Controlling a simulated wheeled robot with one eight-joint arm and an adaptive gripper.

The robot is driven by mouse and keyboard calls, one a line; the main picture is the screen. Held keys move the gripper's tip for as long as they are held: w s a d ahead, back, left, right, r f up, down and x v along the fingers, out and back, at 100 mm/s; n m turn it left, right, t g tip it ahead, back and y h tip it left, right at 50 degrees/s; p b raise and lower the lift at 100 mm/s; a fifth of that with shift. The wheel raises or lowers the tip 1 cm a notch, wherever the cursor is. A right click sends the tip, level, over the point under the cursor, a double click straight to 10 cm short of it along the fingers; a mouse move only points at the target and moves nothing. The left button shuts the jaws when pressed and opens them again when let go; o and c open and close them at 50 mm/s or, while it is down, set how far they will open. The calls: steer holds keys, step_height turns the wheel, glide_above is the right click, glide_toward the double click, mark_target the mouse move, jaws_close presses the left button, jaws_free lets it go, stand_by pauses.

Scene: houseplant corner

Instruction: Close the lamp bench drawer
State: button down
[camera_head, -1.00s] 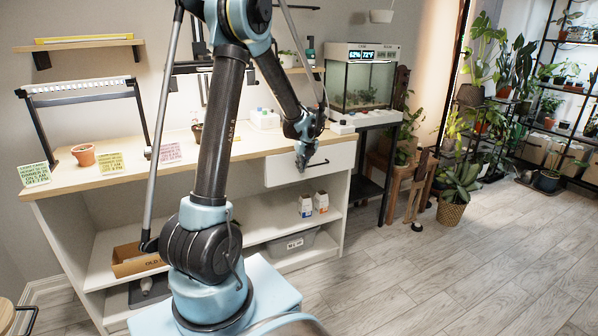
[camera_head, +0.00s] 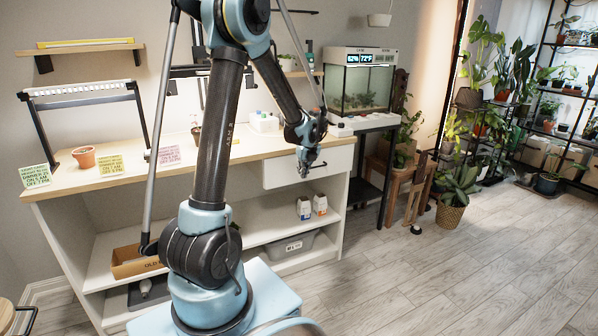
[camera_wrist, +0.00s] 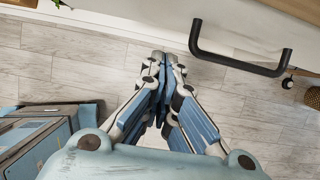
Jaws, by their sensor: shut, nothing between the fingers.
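The lamp bench (camera_head: 62,190) is white with a pale wood top. Its white drawer (camera_head: 283,173) is at the right end under the top, with a black bar handle (camera_head: 318,165). The drawer front looks close to flush with the bench, but a small gap cannot be ruled out. My gripper (camera_head: 304,172) is shut and empty in front of the drawer front, left of the handle. In the wrist view my gripper (camera_wrist: 165,62) points at the floor, and the black handle (camera_wrist: 240,66) is close by to its right. Contact with the drawer cannot be told.
Terracotta pot (camera_head: 84,157) and note cards (camera_head: 111,165) stand on the bench top. Two small cartons (camera_head: 312,207) and a grey bin (camera_head: 290,246) are on the lower shelves. An aquarium (camera_head: 360,85) stands at right. The floor (camera_head: 430,270) in front is clear.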

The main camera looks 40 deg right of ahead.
steer(key=v, duration=0.9)
steer(key=shift+r, duration=0.2)
